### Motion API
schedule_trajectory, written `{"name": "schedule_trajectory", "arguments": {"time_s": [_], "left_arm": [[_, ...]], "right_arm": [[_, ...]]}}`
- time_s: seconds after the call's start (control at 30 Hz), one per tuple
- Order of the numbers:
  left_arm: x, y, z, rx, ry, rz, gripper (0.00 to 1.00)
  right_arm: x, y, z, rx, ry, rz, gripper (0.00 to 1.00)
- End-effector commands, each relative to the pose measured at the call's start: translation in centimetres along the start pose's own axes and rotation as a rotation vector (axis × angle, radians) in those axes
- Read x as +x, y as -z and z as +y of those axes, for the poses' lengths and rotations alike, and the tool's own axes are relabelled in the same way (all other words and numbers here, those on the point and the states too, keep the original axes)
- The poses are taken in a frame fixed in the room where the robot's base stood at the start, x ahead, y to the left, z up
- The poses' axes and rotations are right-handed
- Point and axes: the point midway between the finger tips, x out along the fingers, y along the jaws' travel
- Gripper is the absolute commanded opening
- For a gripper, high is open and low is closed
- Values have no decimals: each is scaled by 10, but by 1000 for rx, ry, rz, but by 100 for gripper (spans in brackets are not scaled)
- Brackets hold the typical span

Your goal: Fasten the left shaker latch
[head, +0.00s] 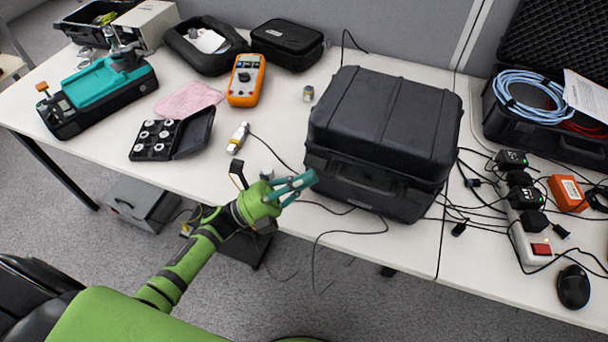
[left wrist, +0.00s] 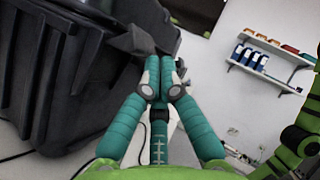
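A closed black hard case (head: 385,125), which I take to be the shaker case, stands on the table with a handle (head: 370,180) on its front. My left gripper (head: 313,177) is at the case's front left corner. In the left wrist view its teal fingertips (left wrist: 163,66) are together, with no clear gap and nothing seen between them. The ribbed black case wall (left wrist: 50,80) fills the left of that view. A dark protruding piece (left wrist: 130,42), possibly the left latch, is just beyond the fingertips. I cannot tell whether they touch it or whether it is fastened. My right gripper is not in view.
Cables and a power strip (head: 530,235) lie right of the case, with a black mouse (head: 573,287) near the edge. An orange multimeter (head: 245,80) and a tray of round parts (head: 158,139) are to the left. A thin cable runs below my left gripper.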

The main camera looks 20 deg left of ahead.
Motion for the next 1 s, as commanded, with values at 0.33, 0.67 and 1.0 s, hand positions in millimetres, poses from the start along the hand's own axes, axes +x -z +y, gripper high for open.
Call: {"name": "schedule_trajectory", "arguments": {"time_s": [0.33, 0.67, 1.0], "left_arm": [[4, -5, -8, -72, -75, 1, 0], [6, -7, -11, -136, -138, 0, 0], [9, -10, -15, -204, -205, 0, 0]], "right_arm": [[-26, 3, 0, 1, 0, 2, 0], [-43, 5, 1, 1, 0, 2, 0], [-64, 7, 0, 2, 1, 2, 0]]}}
